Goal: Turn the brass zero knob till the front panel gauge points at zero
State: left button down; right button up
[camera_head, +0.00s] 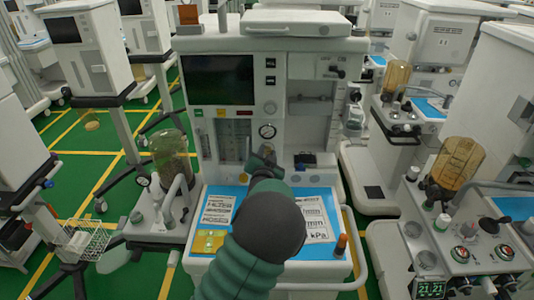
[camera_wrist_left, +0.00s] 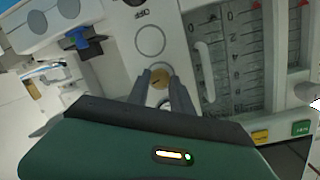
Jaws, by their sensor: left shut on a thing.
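The front panel gauge (camera_head: 267,131) is a small white dial with a dark rim on the middle cart, just above my left gripper (camera_head: 265,152). Its needle is too small to read. The brass zero knob (camera_wrist_left: 159,79) shows in the left wrist view as a round brass disc on the white panel. My left gripper (camera_wrist_left: 159,71) has one finger on each side of the knob and is shut on it. In the head view the gripper and arm hide the knob. My right gripper is in neither view.
A blue work surface (camera_head: 231,193) with printed cards lies under my left arm. A dark screen (camera_head: 218,80) is above left of the gauge. In the wrist view, flow tubes with a printed scale (camera_wrist_left: 235,60) stand right of the fingers. Other carts stand on both sides.

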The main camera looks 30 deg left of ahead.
pick_arm(q)
jog(key=shift+s+d+f, duration=0.1)
jog(key=shift+d+f, duration=0.05)
jog(key=shift+f, duration=0.25)
jog(key=c, duration=1.3)
grip_release()
jog(key=shift+o, duration=0.8)
jog(key=shift+r, duration=0.25)
jog(key=p+v, duration=0.1)
jog(key=v, duration=1.5)
jog(key=shift+s+d, duration=0.2)
